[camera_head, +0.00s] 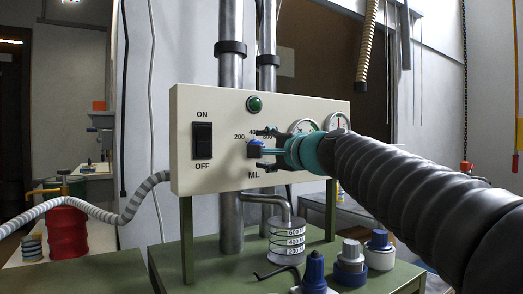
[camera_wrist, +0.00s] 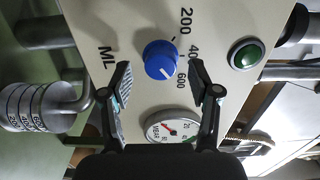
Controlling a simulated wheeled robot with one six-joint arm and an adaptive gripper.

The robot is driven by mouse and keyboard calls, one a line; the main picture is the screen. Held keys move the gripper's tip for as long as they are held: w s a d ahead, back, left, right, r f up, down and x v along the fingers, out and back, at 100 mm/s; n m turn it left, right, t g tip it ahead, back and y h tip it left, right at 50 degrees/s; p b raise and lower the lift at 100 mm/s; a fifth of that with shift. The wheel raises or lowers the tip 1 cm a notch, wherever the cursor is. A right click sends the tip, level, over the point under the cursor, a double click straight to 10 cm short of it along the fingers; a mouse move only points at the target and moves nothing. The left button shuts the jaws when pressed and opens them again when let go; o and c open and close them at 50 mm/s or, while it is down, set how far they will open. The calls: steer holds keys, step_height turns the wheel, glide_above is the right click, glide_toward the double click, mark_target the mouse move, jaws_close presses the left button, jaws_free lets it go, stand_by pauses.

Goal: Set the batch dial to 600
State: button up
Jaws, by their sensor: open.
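The batch dial is a round blue knob (camera_wrist: 160,60) on a cream panel, with the numbers 200, 400 and 600 around it and "ML" beside it. A pale mark shows on the lower right of its face, toward the 600 side, but its exact setting is hard to read. In the head view the dial (camera_head: 254,149) is partly covered by my gripper (camera_head: 268,146). In the wrist view my gripper (camera_wrist: 161,66) is open, one finger on each side of the dial. Gaps show between the fingers and the knob.
The panel (camera_head: 182,150) also carries an ON/OFF rocker switch (camera_head: 202,140), a green button (camera_head: 254,103) and round gauges (camera_head: 303,126). A graduated container (camera_head: 287,243) stands below a bent spout. Blue-topped items (camera_head: 350,265) stand on the green bench.

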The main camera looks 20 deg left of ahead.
steer(key=v, duration=1)
steer(key=shift+s, duration=0.15)
steer(key=s+d+f+n+g+h, duration=0.1)
steer(key=d+f+n+h, duration=0.1)
steer(key=f, duration=0.5)
steer(key=s+d+f+n+g+h, duration=0.1)
steer(key=s+d+f+n+h, duration=0.1)
steer(key=f, duration=0.6)
steer(key=s+d+f+n+g+h, duration=0.1)
steer(key=s+f+n+g+h, duration=0.1)
steer(key=f, duration=0.6)
steer(key=shift+d, duration=0.4)
steer(key=s+d+f+n+g+h, duration=0.1)
steer(key=s+d+f+h, duration=0.3)
steer(key=s+d+f, duration=0.4)
steer(key=s+d+f+n+g+h, duration=0.1)
steer(key=s+d+f+h, duration=0.2)
steer(key=s+d+f, duration=0.6)
steer(key=d+f, duration=0.2)
steer(key=d, duration=0.3)
steer(key=shift+s+h, duration=0.2)
steer(key=shift+h, duration=0.2)
steer(key=shift+a, duration=0.1)
